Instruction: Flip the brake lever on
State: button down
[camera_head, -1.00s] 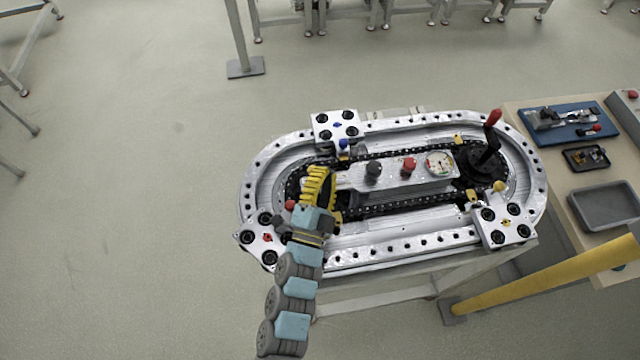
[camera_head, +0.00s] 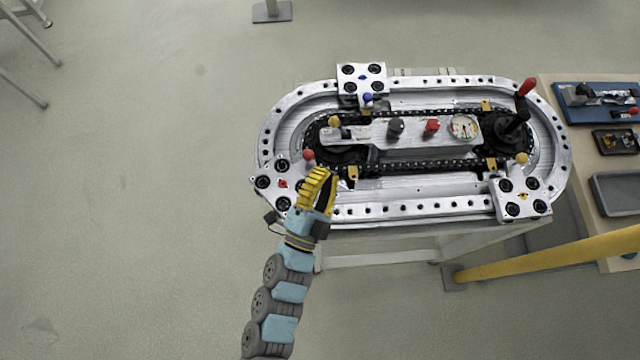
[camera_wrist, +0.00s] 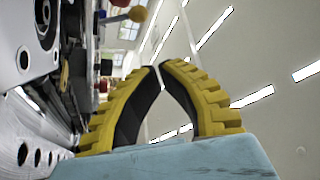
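My gripper (camera_head: 322,184) hovers over the front left rim of the ring track (camera_head: 400,209), right of the white plate with the red marker. In the wrist view its yellow fingers (camera_wrist: 158,66) meet at the tips with nothing between them; they look shut. A lever with a yellow ball knob (camera_head: 334,121) sits on the silver fitting at the track's left end, beyond the gripper and apart from it. A yellow knob on a rod (camera_wrist: 137,14) also shows in the wrist view. A black crank with a red handle (camera_head: 526,88) stands at the right end. I cannot tell which is the brake lever.
The central panel has a black knob (camera_head: 396,127), a red button (camera_head: 431,127) and a gauge (camera_head: 465,127). A red ball knob (camera_head: 309,155) stands close to my gripper. A yellow rail (camera_head: 550,260) is at front right.

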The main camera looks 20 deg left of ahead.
jog(key=shift+s, duration=1.5)
